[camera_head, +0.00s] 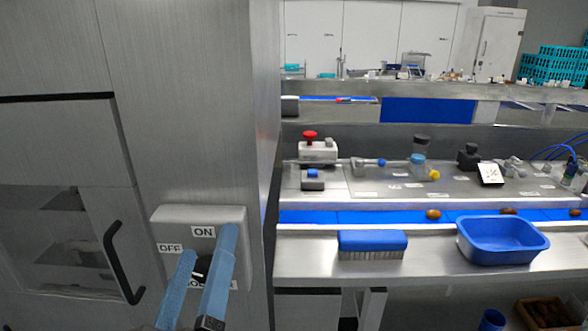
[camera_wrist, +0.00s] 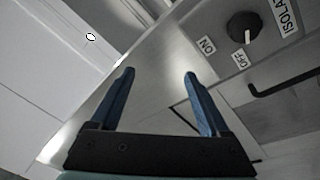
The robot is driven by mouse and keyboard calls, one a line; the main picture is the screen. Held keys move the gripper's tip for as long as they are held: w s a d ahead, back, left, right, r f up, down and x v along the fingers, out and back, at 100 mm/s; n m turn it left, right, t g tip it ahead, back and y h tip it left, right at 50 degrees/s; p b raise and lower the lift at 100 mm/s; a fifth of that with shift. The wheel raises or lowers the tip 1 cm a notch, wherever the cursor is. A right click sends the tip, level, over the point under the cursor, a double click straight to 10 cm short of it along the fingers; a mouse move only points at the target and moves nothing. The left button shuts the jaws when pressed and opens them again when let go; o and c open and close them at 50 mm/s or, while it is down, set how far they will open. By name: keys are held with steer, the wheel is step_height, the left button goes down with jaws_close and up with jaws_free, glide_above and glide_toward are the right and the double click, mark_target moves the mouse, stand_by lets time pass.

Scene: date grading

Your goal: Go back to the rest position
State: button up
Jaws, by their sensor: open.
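My gripper (camera_head: 209,240) is open, its two blue fingers apart, in front of a grey switch panel on the steel cabinet (camera_head: 190,100). In the wrist view nothing is between the fingertips (camera_wrist: 159,73). The black isolator knob (camera_wrist: 243,26) is to the right of the fingers there, clear of both. Its pale mark is on the side towards the OFF label (camera_wrist: 241,59); the ON label (camera_wrist: 207,45) is beside it. In the head view the fingers hide much of the knob (camera_head: 202,266) and part of the lower label.
The cabinet has a black door handle (camera_head: 122,262) left of the panel. To the right, a steel bench holds a blue brush (camera_head: 372,240) and a blue tub (camera_head: 502,254). Dates (camera_head: 433,214) lie on the blue belt behind. A brown crate (camera_head: 548,312) is low at the right.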

steer(key=s+d+r+m+t, duration=0.1)
steer(key=d+r+m+t, duration=0.1)
steer(key=r, duration=0.6)
steer(key=s+d+r+m+t, duration=0.1)
steer(key=d+r+m+t, duration=0.1)
steer(key=r, duration=0.6)
steer(key=s+d+r+m+t+b, duration=0.1)
steer(key=d+r+m+t, duration=0.2)
steer(key=d+r, duration=0.3)
step_height(320, 180, up, 2)
steer(key=shift+s+r+m, duration=0.25)
steer(key=shift+s+m, duration=0.1)
steer(key=shift+m, duration=0.15)
